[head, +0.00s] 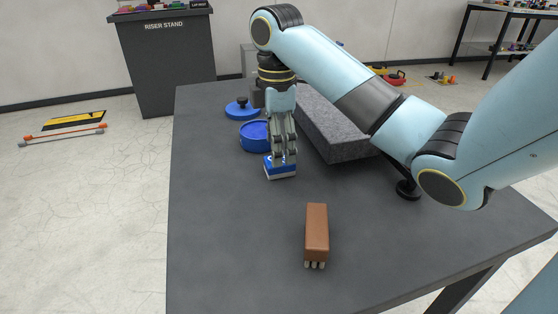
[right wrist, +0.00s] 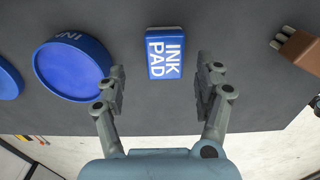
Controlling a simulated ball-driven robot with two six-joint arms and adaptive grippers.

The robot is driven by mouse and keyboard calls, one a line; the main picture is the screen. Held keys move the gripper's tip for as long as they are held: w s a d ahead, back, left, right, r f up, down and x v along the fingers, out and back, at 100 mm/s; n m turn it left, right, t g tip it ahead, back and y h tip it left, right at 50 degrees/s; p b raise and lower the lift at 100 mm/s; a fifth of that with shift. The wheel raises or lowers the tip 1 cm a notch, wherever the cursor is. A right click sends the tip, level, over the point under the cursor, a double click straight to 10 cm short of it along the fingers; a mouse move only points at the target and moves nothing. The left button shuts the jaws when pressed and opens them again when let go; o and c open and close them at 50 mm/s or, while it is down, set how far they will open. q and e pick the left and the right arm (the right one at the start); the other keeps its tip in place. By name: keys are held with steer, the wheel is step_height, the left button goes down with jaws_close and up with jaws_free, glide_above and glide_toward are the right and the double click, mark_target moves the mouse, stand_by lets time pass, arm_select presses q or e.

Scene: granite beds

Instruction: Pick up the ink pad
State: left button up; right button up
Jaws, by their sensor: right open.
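The ink pad (head: 281,169) is a small blue box with a pale lower edge, lying on the dark table. In the right wrist view the ink pad (right wrist: 165,53) shows its white "INK PAD" lettering. My right gripper (head: 283,158) points down over it and partly hides it. In the right wrist view my right gripper (right wrist: 161,75) is open, with one finger on each side of the ink pad and clear gaps between. I cannot tell the exact height of the fingertips. My left gripper is not in view.
A round blue ink tin (head: 254,136) stands close to the ink pad; it also shows in the right wrist view (right wrist: 72,68). Behind are a blue disc with a knob (head: 241,110) and a long grey granite block (head: 335,130). A brown block with pale prongs (head: 316,228) lies nearer.

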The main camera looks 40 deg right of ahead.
steer(key=f, duration=0.1)
steer(key=f+b, duration=0.1)
steer(key=f, duration=0.2)
steer(key=shift+s+f, duration=0.25)
steer(key=shift+s, duration=0.05)
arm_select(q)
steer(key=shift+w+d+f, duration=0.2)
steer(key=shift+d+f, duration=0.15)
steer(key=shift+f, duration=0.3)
arm_select(e)
steer(key=shift+r, duration=0.1)
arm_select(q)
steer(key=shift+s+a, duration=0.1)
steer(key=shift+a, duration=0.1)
arm_select(e)
steer(key=c, duration=1)
step_height(320, 180, up, 6)
steer(key=shift+p, duration=0.9)
step_height(320, 180, up, 4)
steer(key=p, duration=0.4)
steer(key=shift+r, duration=0.1)
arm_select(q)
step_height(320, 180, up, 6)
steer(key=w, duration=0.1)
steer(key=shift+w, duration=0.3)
